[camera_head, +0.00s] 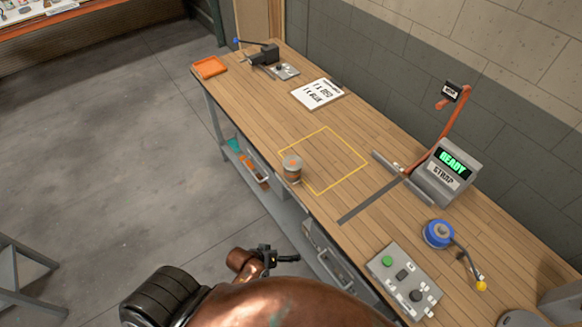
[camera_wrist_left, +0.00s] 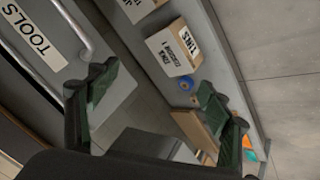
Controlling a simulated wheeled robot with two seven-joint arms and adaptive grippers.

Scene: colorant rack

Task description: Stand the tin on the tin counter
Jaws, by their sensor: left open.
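A small tin (camera_head: 292,168), grey on top with an orange-brown band, stands upright on the wooden bench (camera_head: 372,212) near its front edge. My right gripper is not in view.
A display reading READY (camera_head: 452,163), a button box (camera_head: 404,280), a blue round object (camera_head: 438,234), a printed card (camera_head: 317,93) and an orange tray (camera_head: 209,67) are on the bench. A box labelled TINS (camera_wrist_left: 174,49) shows in the wrist view. The outlined square's middle is clear.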

